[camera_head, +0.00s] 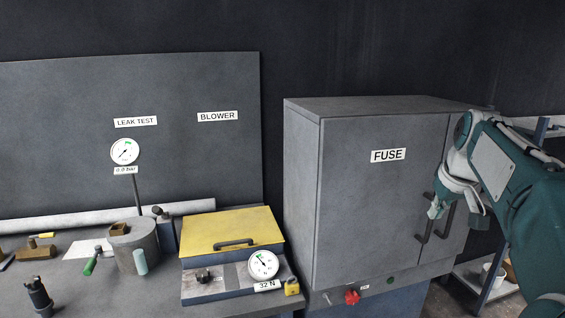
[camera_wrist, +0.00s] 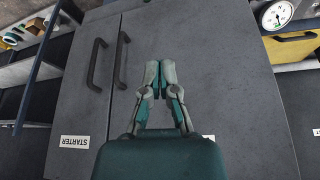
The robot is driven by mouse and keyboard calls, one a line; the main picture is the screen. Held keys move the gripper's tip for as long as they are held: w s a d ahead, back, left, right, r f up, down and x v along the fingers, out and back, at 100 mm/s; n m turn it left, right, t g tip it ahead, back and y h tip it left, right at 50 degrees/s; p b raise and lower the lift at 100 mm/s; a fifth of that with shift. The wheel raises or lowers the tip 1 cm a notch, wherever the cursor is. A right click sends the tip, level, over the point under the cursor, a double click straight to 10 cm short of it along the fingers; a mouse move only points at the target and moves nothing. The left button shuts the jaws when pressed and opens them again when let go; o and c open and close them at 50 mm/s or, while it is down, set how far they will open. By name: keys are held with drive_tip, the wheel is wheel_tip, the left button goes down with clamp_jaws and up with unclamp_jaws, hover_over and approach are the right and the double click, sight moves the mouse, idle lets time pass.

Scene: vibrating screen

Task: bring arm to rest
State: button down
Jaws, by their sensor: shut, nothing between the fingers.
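My gripper (camera_head: 435,211) is at the right in the head view, in front of the grey fuse cabinet (camera_head: 350,215) and close to its dark door handles (camera_head: 426,225). In the wrist view my gripper (camera_wrist: 159,66) has its fingertips together with nothing between them. There the cabinet doors (camera_wrist: 220,70) fill most of the picture, and two dark handles (camera_wrist: 96,64) stand to the left of the fingers. Both doors look closed. I cannot tell from the head view whether the fingers touch a handle.
Left of the cabinet is a bench with a yellow-lidded box (camera_head: 230,229), a gauge (camera_head: 263,265) and a grey cylinder (camera_head: 136,247). A red knob (camera_head: 352,297) sits below the cabinet doors. A shelf rack (camera_head: 487,280) stands at the far right behind my arm.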

drive_tip(key=s+a+f, duration=0.4)
drive_tip(key=s+a, duration=0.7)
drive_tip(key=s, duration=0.2)
drive_tip(key=s+a+f+t, duration=0.1)
drive_tip(key=s+a+f, duration=0.4)
drive_tip(key=s+f, duration=0.4)
drive_tip(key=s, duration=0.3)
drive_tip(key=shift+f, duration=0.4)
drive_tip(key=shift+a, duration=0.15)
